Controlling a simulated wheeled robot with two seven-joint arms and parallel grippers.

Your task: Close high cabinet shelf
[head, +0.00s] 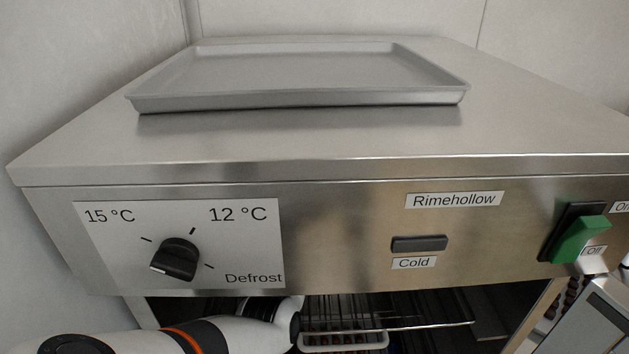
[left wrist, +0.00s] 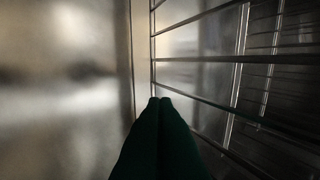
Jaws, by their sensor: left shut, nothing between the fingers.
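The steel cabinet (head: 340,215) fills the lower half of the head view, its dark interior open below the control panel. A wire shelf (head: 425,324) shows inside it at the bottom of the head view. In the left wrist view, wire shelf bars (left wrist: 205,95) run close beyond and to the right of my left gripper (left wrist: 160,101). Its dark green fingers are shut together with nothing between them. I cannot tell whether the fingertips touch the shelf.
A shallow grey tray (head: 300,75) lies on the cabinet top. The front panel carries a black knob (head: 176,259), a dark button (head: 419,243) and a green switch (head: 579,239). A smooth metal wall (left wrist: 60,90) stands left of the fingers in the wrist view.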

